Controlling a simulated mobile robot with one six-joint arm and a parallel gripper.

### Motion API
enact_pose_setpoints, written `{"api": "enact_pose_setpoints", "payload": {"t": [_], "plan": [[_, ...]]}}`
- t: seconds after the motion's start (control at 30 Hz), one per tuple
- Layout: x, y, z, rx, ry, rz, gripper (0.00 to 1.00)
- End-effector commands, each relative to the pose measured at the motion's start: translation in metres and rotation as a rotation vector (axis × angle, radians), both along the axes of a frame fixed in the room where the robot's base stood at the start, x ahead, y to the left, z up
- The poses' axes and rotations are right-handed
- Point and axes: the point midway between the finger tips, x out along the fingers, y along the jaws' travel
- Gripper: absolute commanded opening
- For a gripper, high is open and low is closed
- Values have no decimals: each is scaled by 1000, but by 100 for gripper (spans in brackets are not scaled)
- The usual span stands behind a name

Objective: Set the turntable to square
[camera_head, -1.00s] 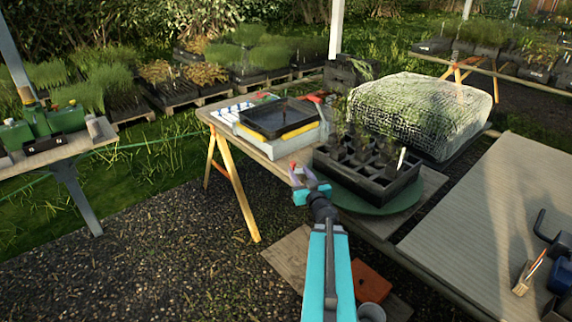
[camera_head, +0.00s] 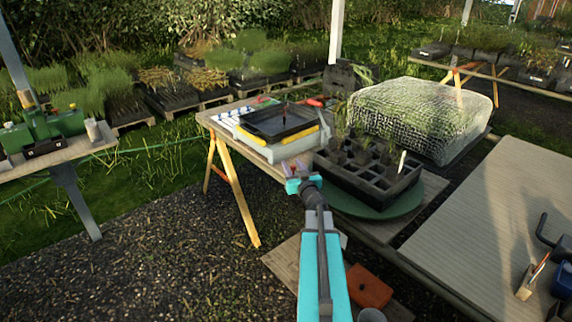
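The turntable (camera_head: 396,207) is a green round disc on the wooden bench. A black tray (camera_head: 352,186) with many square cells stands on it and covers most of it. The tray sits at an angle to the bench edges. Several seedlings stand in its cells, and a white label (camera_head: 402,160) sticks up at its right side. My gripper (camera_head: 294,168), with a teal body, is just left of the tray's left corner. Its fingers look spread apart with nothing between them. I cannot tell whether it touches the tray.
A shallow black tray (camera_head: 279,122) on a pale box with yellow grips stands at the bench's back left. A mesh-covered mound (camera_head: 421,117) is behind the turntable. A slatted table (camera_head: 490,225) lies at right. A brick-coloured block (camera_head: 369,285) is below the bench.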

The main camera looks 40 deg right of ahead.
Motion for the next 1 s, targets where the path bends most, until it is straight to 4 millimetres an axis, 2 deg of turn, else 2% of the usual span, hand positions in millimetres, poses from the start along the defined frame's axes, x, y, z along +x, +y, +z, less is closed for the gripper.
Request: {"api": "enact_pose_setpoints", "payload": {"t": [0.3, 0.8, 1.0], "plan": [[24, -12, 0, 0, 0, 0, 37], [29, -14, 0, 0, 0, 0, 37], [29, -14, 0, 0, 0, 1, 3]]}}
